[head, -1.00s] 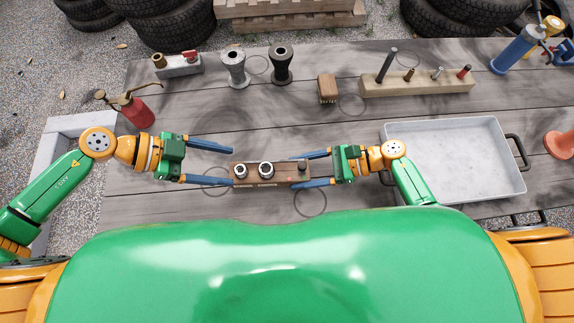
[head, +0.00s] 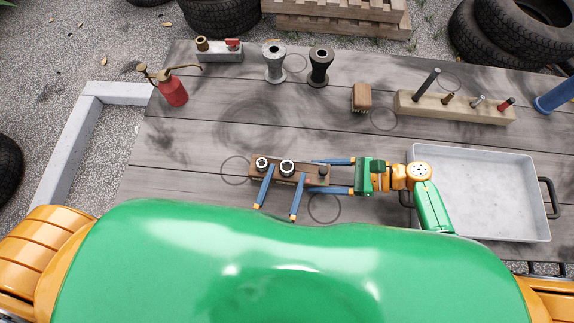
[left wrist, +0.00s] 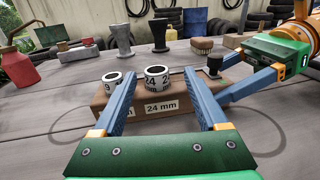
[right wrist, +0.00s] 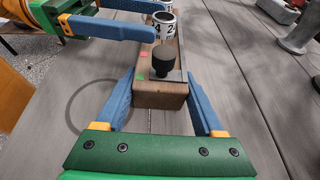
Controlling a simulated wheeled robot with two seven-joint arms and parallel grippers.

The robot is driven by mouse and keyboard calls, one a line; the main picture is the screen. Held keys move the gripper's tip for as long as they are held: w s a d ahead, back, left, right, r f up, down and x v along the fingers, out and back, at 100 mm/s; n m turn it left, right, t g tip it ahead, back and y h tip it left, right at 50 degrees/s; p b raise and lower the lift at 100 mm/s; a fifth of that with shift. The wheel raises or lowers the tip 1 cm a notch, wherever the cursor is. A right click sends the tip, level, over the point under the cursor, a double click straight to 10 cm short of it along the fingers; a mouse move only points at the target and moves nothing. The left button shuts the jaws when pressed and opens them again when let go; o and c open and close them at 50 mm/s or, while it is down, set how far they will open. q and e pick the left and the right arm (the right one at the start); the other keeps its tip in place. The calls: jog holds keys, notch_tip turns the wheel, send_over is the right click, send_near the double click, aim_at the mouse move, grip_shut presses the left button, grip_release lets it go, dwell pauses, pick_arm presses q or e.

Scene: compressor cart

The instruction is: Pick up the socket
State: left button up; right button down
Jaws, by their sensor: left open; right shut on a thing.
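A brown wooden socket block (head: 305,178) lies on the table, with two silver ring-shaped sockets and a dark knob (head: 324,170) on top. The larger socket (head: 287,167) stands mid-block above a "24 mm" label in the left wrist view (left wrist: 157,77). The smaller socket (head: 262,163) stands to its left. My left gripper (left wrist: 160,86) is open and empty, its fingers either side of the larger socket, reaching in from the block's near side. Its palm is hidden by my body in the head view. My right gripper (right wrist: 160,88) is shut on the block's right end.
A grey metal tray (head: 478,226) stands right of my right gripper. A red oil can (head: 172,92), two spool-shaped parts (head: 274,66), a brush (head: 361,98) and a wooden rack with pegs (head: 455,108) stand along the back. The table left of the block is clear.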

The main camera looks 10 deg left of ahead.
aim_at(289, 160)
pick_arm(q)
jog(key=w, duration=0.6)
jog(key=shift+w+d, duration=0.25)
jog(key=shift+d, duration=0.05)
grip_shut()
